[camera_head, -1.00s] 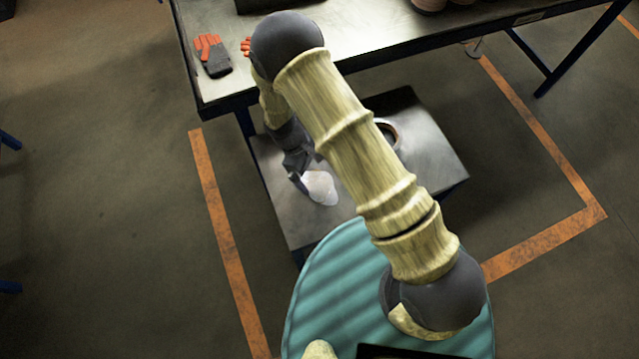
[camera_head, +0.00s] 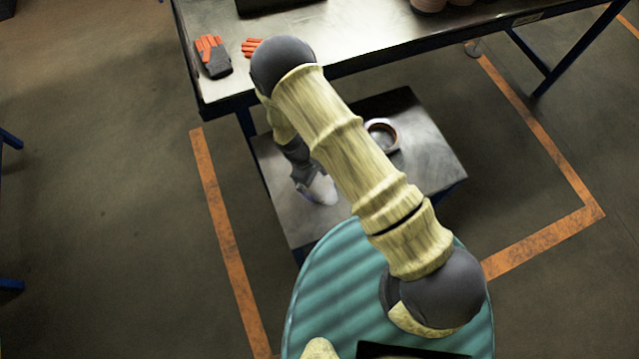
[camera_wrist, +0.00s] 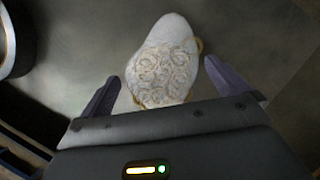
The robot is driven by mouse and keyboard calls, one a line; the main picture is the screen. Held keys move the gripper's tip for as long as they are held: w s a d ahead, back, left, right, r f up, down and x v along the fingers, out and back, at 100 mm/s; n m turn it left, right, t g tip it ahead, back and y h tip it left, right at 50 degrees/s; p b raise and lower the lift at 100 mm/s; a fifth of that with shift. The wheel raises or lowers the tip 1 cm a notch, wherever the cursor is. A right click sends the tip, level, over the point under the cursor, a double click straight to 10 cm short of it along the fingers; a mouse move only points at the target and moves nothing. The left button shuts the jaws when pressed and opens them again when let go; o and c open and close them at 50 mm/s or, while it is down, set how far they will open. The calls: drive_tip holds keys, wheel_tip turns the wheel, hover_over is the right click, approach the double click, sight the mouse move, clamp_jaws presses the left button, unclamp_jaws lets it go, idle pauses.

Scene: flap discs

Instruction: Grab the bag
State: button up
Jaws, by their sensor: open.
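The bag is a small white pouch with a brown swirl pattern. In the wrist view the bag (camera_wrist: 166,62) lies between the two spread fingers of my gripper (camera_wrist: 172,90), its near end close to the palm. In the head view the bag (camera_head: 323,190) shows white on the low grey table (camera_head: 300,226), partly hidden by my gripper (camera_head: 310,184) just above it. My gripper is open. I cannot tell whether either finger touches the bag.
A round brown-rimmed container (camera_head: 381,136) stands on the low table behind my arm. The higher workbench (camera_head: 380,35) stands behind, with orange-and-grey gloves (camera_head: 213,55) near its left end. Orange floor lines (camera_head: 222,230) run around the area.

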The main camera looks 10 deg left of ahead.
sight(318, 181)
drive_tip(key=c, duration=0.9)
wheel_tip(318, 181, up, 10)
drive_tip(key=shift+b, duration=0.6)
